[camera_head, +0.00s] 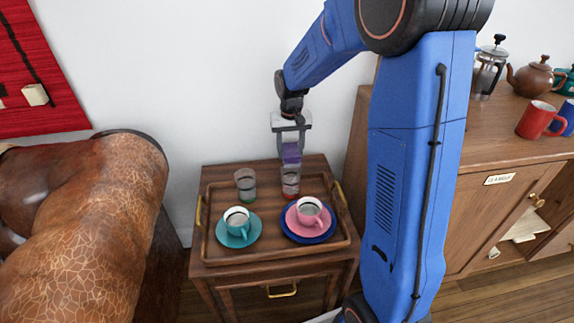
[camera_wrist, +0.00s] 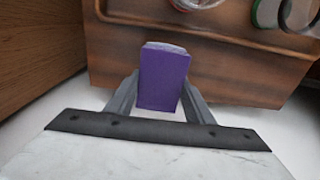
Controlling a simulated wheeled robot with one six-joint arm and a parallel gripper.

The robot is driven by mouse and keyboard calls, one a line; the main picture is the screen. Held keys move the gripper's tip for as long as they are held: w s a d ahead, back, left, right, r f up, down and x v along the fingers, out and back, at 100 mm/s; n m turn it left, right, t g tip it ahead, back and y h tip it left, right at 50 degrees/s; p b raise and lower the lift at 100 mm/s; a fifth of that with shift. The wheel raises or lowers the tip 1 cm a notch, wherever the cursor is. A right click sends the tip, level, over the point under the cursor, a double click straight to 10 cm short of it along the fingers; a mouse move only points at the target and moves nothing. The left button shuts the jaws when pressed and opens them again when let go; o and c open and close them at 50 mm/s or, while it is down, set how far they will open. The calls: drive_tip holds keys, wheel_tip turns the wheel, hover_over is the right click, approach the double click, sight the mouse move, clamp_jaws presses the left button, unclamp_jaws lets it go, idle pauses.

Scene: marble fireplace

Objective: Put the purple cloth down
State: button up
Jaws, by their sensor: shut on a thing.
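The purple cloth (camera_wrist: 163,78) is a small folded block between the two fingers of my gripper (camera_wrist: 160,92) in the wrist view. In the head view the cloth (camera_head: 291,153) shows under my gripper (camera_head: 291,140), which is shut on it. It is held in the air over the back right part of the wooden tray (camera_head: 270,252), near a clear glass with a reddish base (camera_head: 290,186). The cloth overlaps the top of that glass in the head view; I cannot tell whether they touch.
On the tray are a greenish glass (camera_head: 245,187), a teal cup (camera_head: 237,221) on a teal saucer, and a pink cup (camera_head: 309,211) on pink and blue plates. A brown armchair (camera_head: 90,220) stands left. A cabinet (camera_head: 500,205) with a red mug (camera_head: 538,120) stands right.

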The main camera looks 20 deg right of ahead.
drive_tip(key=shift+f, duration=2.25)
drive_tip(key=shift+f, duration=0.15)
drive_tip(key=o, duration=1.1)
